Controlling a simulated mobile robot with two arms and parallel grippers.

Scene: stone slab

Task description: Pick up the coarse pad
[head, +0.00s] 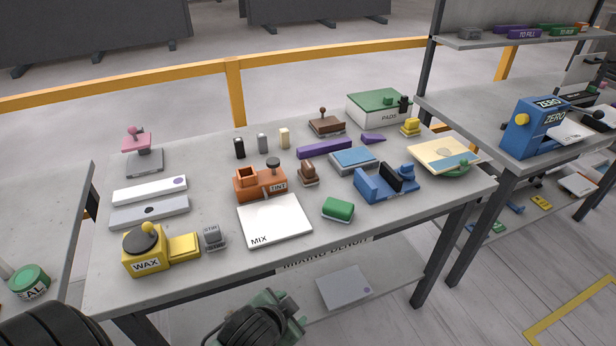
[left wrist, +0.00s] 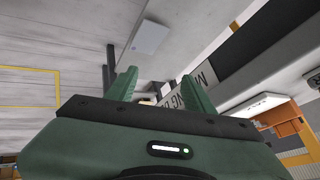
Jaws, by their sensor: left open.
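No item in view carries a readable label "coarse pad", so I cannot tell for certain which it is. A green-topped block (head: 338,209) lies near the bench's front edge, right of the white MIX board (head: 274,221). A green-lidded box marked PADS (head: 379,107) stands at the back right. Brown handled blocks (head: 308,174) and (head: 326,123) stand mid-bench and at the back. My left gripper (head: 262,322) is low in front of the bench, at the bottom of the head view. In the left wrist view (left wrist: 161,88) its green fingers are apart with nothing between them. My right gripper is not in view.
The grey bench (head: 240,281) holds a yellow WAX unit (head: 148,254), an orange TINT unit (head: 260,182), and a blue holder (head: 386,184). Its front edge and label strip lie close to my left gripper. Clear bench top lies right of the MIX board, around the green-topped block.

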